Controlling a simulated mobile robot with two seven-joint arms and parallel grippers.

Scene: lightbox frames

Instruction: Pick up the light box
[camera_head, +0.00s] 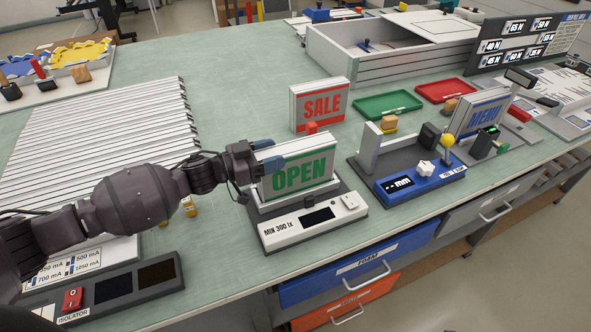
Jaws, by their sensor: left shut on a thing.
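The light box with green "OPEN" lettering (299,175) stands upright in or just above a pale cradle at the back of a white tester marked "MIN 300 Lx" (312,222); I cannot tell whether it touches the cradle. My left gripper (268,154), with blue fingertips, is shut on the upper left end of this box. A white light box with red "SALE" lettering (321,104) stands upright behind it. A light box with blue "MENU" lettering (484,112) stands tilted at the right. My right gripper is out of view.
A blue tester (420,180) with grey posts stands right of the white one. A green tray (388,105) and a red tray (445,90) lie behind. Ribbed white panels (110,130) lie under my left arm. Bare green tabletop (220,75) shows at back left.

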